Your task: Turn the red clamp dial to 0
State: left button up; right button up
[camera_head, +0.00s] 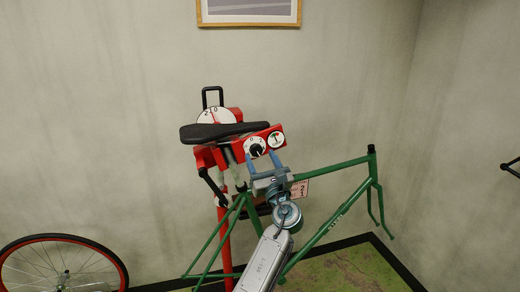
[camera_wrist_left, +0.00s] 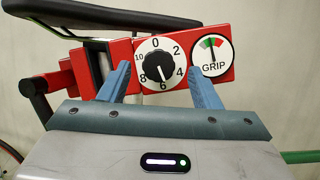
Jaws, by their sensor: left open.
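The red clamp (camera_head: 204,157) holds a black saddle and carries a white dial with a black knob (camera_head: 257,151). In the left wrist view the knob (camera_wrist_left: 158,67) sits amid the numbers 0 to 10, with 0 at the top; its white mark points down, near 6. My left gripper (camera_head: 263,161) is open in front of the clamp. In the left wrist view its blue fingers (camera_wrist_left: 160,74) stand to the left and right of the dial, with nothing between them that I can see being gripped. My right gripper is out of view.
A round GRIP gauge (camera_wrist_left: 211,52) sits just right of the dial, close to the right finger. The black saddle (camera_head: 224,131) overhangs the clamp. A red-rimmed wheel (camera_head: 62,268) stands at lower left.

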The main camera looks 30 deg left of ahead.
aim_at(256, 150)
pick_arm(q)
jog(key=shift+x, duration=1.2)
